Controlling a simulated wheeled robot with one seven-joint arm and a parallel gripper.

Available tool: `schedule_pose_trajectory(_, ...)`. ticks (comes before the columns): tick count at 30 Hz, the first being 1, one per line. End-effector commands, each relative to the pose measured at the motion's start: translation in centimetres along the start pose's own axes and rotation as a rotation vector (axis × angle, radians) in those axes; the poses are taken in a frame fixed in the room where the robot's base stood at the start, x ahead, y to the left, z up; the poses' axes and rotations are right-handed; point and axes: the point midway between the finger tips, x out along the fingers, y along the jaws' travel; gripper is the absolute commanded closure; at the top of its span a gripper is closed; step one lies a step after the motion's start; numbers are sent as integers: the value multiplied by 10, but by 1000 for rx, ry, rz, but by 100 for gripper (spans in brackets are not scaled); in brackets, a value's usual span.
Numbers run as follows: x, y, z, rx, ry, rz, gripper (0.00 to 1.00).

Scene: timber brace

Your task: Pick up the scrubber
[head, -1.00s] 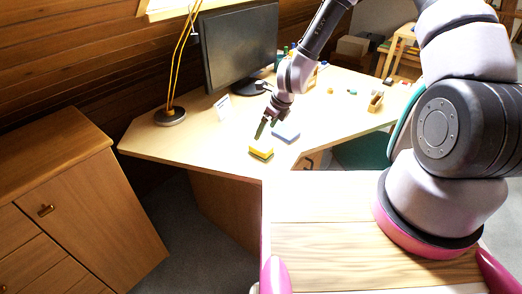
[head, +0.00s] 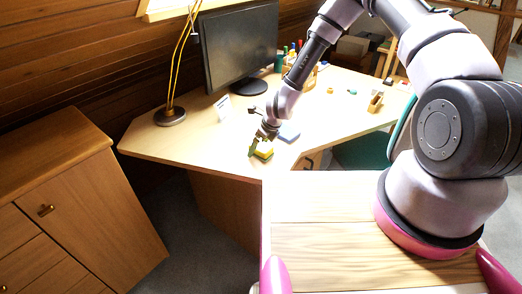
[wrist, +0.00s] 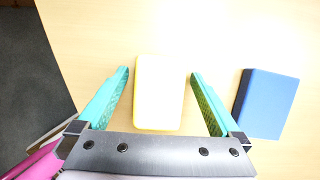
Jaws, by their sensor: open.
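The scrubber is a yellow block (head: 264,150) near the front edge of the desk. In the wrist view the scrubber (wrist: 159,93) has a pale top with yellow edges and lies between my two fingers. My gripper (head: 259,145) is over it, pointing down. In the wrist view my gripper (wrist: 160,88) is open, with a teal finger on each side and a gap between each finger and the scrubber. Part of the scrubber is hidden behind a finger in the head view.
A blue block (wrist: 267,103) lies just right of my gripper on the desk (head: 190,142). A monitor (head: 240,45), a lamp (head: 170,115) and small items stand farther back. The desk's front edge is close. The desk to the left is clear.

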Motion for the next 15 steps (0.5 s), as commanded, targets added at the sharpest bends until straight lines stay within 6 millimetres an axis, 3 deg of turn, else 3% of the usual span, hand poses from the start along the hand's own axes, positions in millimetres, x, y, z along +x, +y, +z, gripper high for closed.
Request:
schedule_pose_trajectory(3,0,0,0,0,0,0,0)
schedule_pose_trajectory(9,0,0,0,0,0,0,76)
schedule_pose_trajectory(11,-1,0,0,0,0,0,90)
schedule_pose_trajectory(15,-1,0,0,0,0,0,91)
